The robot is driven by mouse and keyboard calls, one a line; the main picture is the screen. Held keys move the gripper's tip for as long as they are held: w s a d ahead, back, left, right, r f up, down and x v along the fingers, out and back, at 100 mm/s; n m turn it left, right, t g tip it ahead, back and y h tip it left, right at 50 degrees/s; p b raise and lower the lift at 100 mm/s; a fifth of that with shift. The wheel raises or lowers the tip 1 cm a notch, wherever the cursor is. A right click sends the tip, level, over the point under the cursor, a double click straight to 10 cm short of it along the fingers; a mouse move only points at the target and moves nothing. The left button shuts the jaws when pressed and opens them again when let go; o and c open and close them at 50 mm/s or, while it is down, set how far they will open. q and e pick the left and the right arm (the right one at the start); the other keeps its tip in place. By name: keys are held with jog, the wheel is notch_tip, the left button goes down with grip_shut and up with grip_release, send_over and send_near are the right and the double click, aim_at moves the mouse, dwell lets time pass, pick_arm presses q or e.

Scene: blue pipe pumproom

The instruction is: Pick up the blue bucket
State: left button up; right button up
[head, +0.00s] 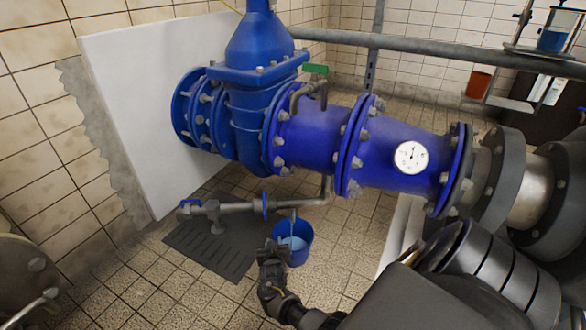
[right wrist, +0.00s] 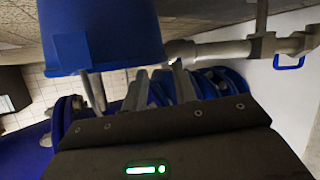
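The blue bucket (head: 304,256) stands upright on the tiled floor under a small pipe outlet, with pale blue water showing inside. My right gripper (head: 269,254) is at the bucket's near left side and hides part of it. In the right wrist view, which looks upside down, the bucket (right wrist: 105,30) fills the upper left. The two fingers of my right gripper (right wrist: 138,84) are spread apart near its rim. I cannot tell whether they touch it. My left gripper is not in view.
A thin grey pipe (head: 238,208) with blue valve handles runs just above and left of the bucket. A dark drain grate (head: 215,250) lies beneath it. Large blue piping (head: 315,140) crosses above. Tiled floor (head: 150,295) is clear at the front left.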

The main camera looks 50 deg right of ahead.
aim_at(274, 232)
jog(key=b+x, duration=0.3)
jog(key=x, duration=0.1)
jog(key=shift+a+f+b, duration=0.15)
jog(key=shift+f+b, duration=0.2)
jog(key=shift+f, duration=0.05)
jog(key=shift+w+d, duration=0.35)
jog(key=shift+w, duration=0.1)
grip_shut()
jog(key=shift+s+f, duration=0.15)
jog(key=shift+s, duration=0.05)
dwell(0.4)
